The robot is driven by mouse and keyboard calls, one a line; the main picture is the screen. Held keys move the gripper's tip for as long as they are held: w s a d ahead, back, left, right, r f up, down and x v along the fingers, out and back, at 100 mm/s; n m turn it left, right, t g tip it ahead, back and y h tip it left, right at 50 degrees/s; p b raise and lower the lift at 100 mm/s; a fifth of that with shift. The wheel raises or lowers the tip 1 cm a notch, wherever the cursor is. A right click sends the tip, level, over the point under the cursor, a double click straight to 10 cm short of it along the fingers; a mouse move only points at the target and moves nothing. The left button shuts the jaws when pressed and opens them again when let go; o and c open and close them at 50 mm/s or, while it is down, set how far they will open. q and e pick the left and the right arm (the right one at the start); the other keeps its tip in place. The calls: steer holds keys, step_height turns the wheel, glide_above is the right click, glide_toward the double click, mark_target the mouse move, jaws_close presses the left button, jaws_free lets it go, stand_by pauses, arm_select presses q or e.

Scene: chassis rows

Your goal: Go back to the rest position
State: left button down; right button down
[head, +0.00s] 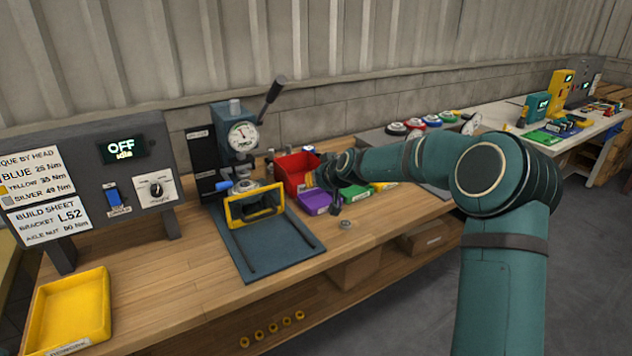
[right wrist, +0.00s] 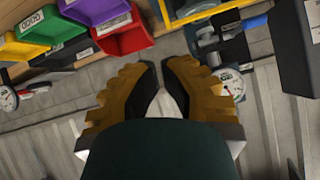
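My right arm reaches in from the right in the head view, over the bench. Its gripper (head: 327,174) is small there, beside the red bin (head: 293,172) and above the purple bin (head: 314,201). In the right wrist view my right gripper (right wrist: 163,72) shows two yellow-brown fingers with dark pads. A gap shows between them with nothing held, so it is open. The red bin (right wrist: 127,36) lies beyond the left finger. My left gripper is in neither view.
A press with a gauge (head: 242,136) and raised lever stands left of the red bin. A yellow-framed guard (head: 255,207) is in front. A control panel (head: 122,150) and yellow tray (head: 68,312) are at left. A loose nut (head: 345,224) lies on the bench (head: 372,235).

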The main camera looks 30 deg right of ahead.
steer(key=s+a+f+g+y, duration=0.1)
steer(key=s+a+f+g, duration=0.1)
steer(key=s+a+f, duration=0.45)
steer(key=s+a+f+g, duration=0.1)
steer(key=s+a+f, duration=0.25)
steer(key=f, duration=0.55)
steer(key=s+a+f+g+y, duration=0.1)
steer(key=s+a+f+g, duration=0.1)
steer(key=s+a+f, duration=0.35)
steer(key=s+a+f+g, duration=0.1)
steer(key=s+a+f, duration=0.2)
steer(key=s, duration=0.4)
steer(key=s+a+f+g, duration=0.2)
steer(key=s+a+f, duration=0.1)
steer(key=s, duration=0.4)
steer(key=s+a+f+g, duration=0.1)
steer(key=s+a+f, duration=0.2)
steer(key=s+f, duration=0.2)
steer(key=shift+s+m, duration=0.3)
steer(key=shift+s, duration=0.8)
